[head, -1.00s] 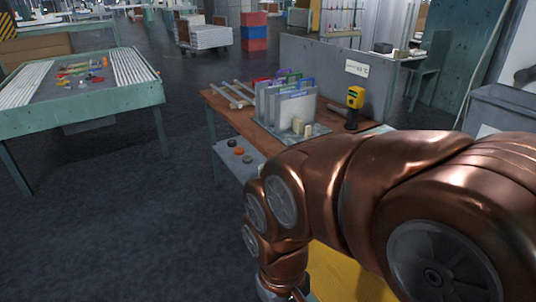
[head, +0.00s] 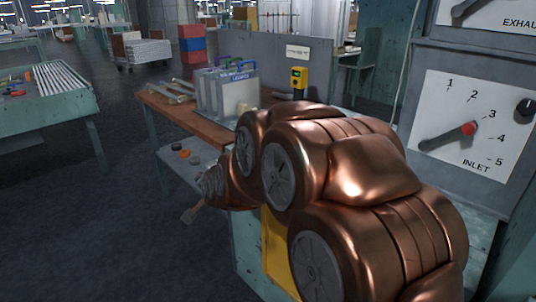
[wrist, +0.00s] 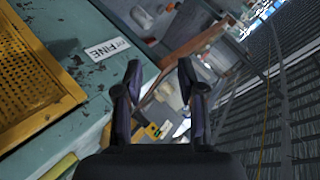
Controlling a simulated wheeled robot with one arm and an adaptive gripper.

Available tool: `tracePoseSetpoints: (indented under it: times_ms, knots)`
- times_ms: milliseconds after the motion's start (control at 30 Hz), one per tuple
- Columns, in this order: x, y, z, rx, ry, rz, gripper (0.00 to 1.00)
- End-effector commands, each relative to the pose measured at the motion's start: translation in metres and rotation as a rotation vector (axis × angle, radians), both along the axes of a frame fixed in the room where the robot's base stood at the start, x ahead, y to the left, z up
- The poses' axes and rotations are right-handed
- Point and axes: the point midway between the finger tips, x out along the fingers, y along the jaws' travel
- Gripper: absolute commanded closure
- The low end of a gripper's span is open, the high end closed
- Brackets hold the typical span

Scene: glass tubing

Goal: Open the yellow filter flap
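A yellow perforated panel (wrist: 30,85), which looks like the filter flap, is at the left in the wrist view. It sits on a teal cabinet face beside a label reading "FINE" (wrist: 107,49). I cannot tell whether it is closed. In the head view a yellow panel (head: 275,250) shows low on the teal cabinet, mostly hidden behind my arm. A yellow bar-like piece (wrist: 60,168) shows at the bottom left of the wrist view. My gripper (wrist: 158,75) is open, its fingers apart with nothing held between them. It is to the right of the perforated panel, not touching it.
A grey panel with an INLET dial (head: 470,128) stands at the right. A teal table (head: 50,105) is at the left. The dark floor (head: 90,240) at lower left is clear.

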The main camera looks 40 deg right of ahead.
Motion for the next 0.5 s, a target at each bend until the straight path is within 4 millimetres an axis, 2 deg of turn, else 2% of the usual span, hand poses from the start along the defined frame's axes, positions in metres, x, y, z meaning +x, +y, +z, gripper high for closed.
tracePoseSetpoints:
  times_ms: [33, 200, 400, 500]
  knots:
    - [0.007, -0.020, -0.013, 0.014, -0.062, -0.059, 0.61]
    - [0.022, -0.089, -0.011, 0.053, -0.314, -0.256, 0.61]
    - [0.014, -0.163, -0.004, 0.071, -0.601, -0.443, 0.61]
    - [0.004, -0.189, -0.001, 0.072, -0.708, -0.504, 0.61]
